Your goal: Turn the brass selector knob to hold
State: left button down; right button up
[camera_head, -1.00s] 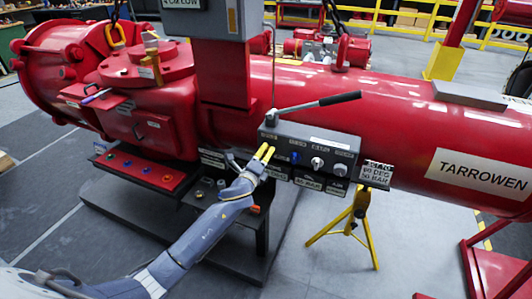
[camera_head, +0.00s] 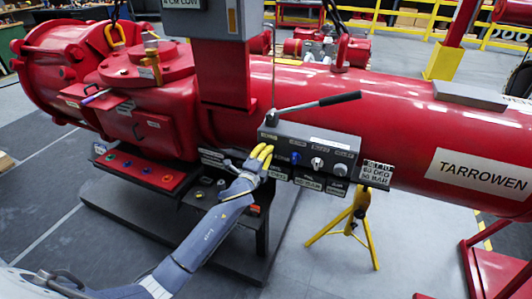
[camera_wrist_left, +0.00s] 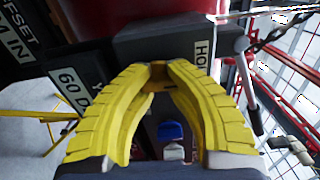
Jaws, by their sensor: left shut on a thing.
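The brass selector knob (camera_wrist_left: 158,72) shows in the wrist view as a small brownish piece between my fingertips, mostly covered by them. In the head view my fingers hide it at the left end of the grey control box (camera_head: 325,141). My left gripper (camera_head: 264,154) is at the box's front face there. In the wrist view my left gripper (camera_wrist_left: 158,82) has its yellow fingers bowed, with the tips closed on the knob. A label beginning "HOL" (camera_wrist_left: 202,55) is beside the tips. The knob's pointing direction cannot be made out. My right gripper is not in view.
A blue knob (camera_head: 295,157) and two pale knobs (camera_head: 317,163) sit to the right on the box. A lever with a black grip (camera_head: 339,98) lies above it. A yellow stand (camera_head: 352,228) is below right. Open floor lies in front.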

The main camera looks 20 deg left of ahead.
pick_arm(q)
jog(key=shift+w+a+r, duration=0.15)
jog(key=shift+r, duration=0.15)
jog(key=c, duration=1.6)
grip_release()
jog(key=o, duration=0.7)
jog(key=shift+f, duration=0.25)
jog(key=shift+s+f, duration=0.1)
jog(key=shift+s, duration=0.3)
jog(key=s, duration=1.1)
jog(key=shift+s+a, duration=0.15)
jog(key=shift+a, duration=0.05)
